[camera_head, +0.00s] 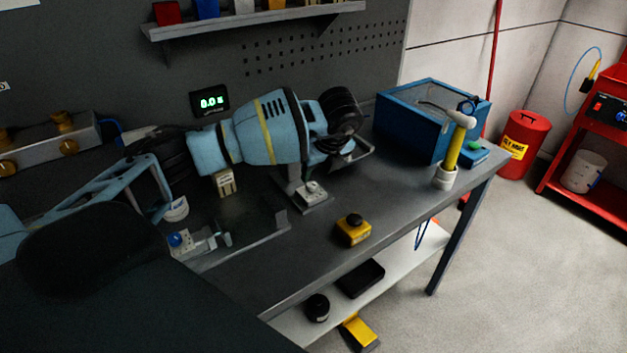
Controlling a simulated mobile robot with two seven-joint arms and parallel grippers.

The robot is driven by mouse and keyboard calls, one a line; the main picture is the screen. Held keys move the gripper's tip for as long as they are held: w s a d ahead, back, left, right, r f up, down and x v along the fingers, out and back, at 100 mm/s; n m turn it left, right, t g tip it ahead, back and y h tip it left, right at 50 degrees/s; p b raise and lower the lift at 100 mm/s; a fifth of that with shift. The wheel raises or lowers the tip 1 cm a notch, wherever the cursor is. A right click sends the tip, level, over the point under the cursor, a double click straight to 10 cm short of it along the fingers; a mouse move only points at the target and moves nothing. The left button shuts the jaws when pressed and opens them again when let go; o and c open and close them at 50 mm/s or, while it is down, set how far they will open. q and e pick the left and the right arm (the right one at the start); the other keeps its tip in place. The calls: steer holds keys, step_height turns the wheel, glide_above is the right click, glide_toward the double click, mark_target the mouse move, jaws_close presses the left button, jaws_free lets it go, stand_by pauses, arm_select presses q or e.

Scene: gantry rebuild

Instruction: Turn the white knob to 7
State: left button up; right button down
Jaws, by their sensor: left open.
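My left arm reaches in from the left over the workbench (375,205). My left gripper (348,157) is at its far end, past the black wrist, small and partly hidden by the wrist; it is open. A small grey unit with a whitish top (312,190) stands on the bench below and left of the gripper, apart from it. This top may be the white knob, but its marks and setting are too small to read. A small display (210,102) on the back panel shows green digits, about 0.0. My right gripper is not in view.
A yellow box with a black button (353,230) sits near the bench's front edge. A blue bin (410,125) and a hammer (455,150) upright in a white holder stand at the right. A clear panel (245,238) and small fittings lie at the left. Bench between is clear.

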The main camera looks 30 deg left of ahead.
mark_target(312, 184)
arm_select(q)
steer(key=x, duration=0.6)
steer(key=shift+r, duration=0.1)
steer(key=c, duration=1)
